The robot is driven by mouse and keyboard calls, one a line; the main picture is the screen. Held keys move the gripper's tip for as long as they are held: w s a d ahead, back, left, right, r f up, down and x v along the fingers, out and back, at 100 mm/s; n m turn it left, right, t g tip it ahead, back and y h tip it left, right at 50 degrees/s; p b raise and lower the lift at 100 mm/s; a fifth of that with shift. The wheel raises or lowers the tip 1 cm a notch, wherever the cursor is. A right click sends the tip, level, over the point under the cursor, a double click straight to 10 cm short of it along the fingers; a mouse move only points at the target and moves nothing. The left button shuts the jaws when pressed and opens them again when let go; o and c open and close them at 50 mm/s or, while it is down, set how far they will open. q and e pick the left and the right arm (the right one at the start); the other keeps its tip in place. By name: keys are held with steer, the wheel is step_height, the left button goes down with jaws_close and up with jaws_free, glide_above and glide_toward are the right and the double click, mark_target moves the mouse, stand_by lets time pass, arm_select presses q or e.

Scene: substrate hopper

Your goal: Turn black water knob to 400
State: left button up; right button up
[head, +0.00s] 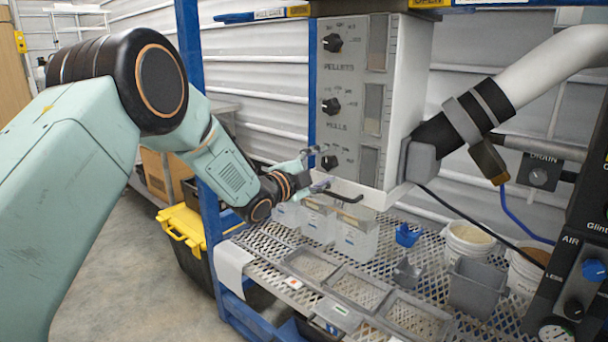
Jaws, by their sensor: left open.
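A grey hopper panel (352,72) carries three black knobs in a column. The top knob (332,42) is above the label PELLETS and the middle knob (330,106) is above HULLS. The lowest black knob (329,162) has no readable label; my gripper covers part of the area around it. I cannot read a 400 mark. My left gripper (319,168) is open at the lowest knob, with one finger above and one below it. I cannot tell whether the fingers touch the knob. My right gripper is not in view.
Below the panel, clear containers (356,236) and grey trays (358,288) stand on a mesh shelf (262,272). White buckets (468,241) are at the right. A blue post (190,60) stands beside my left arm. A white pipe (548,66) slopes in at the right.

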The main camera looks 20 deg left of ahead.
arm_select(q)
steer(key=v, duration=1)
steer(key=shift+s, duration=0.35)
steer(key=shift+a+r, duration=0.1)
steer(key=shift+r, duration=0.05)
steer(key=s+d+f+n+g+y, duration=0.1)
steer(key=s+f+n+g+y, duration=0.15)
steer(key=s+f+n, duration=0.5)
steer(key=s+d+f+n+g+y, duration=0.1)
steer(key=s+f+n+g, duration=0.25)
steer(key=f, duration=0.65)
steer(key=s+f+n+g+y, duration=0.1)
steer(key=s+f+n+g, duration=0.2)
steer(key=s+f+n, duration=0.45)
steer(key=s+f+g+y, duration=0.1)
steer(key=s+f+g, duration=0.3)
steer(key=s, duration=0.9)
steer(key=s+d+f+g, duration=0.1)
steer(key=s+f+g, duration=0.3)
steer(key=s+f, duration=0.5)
steer(key=s, duration=0.5)
steer(key=shift+f+y, duration=0.35)
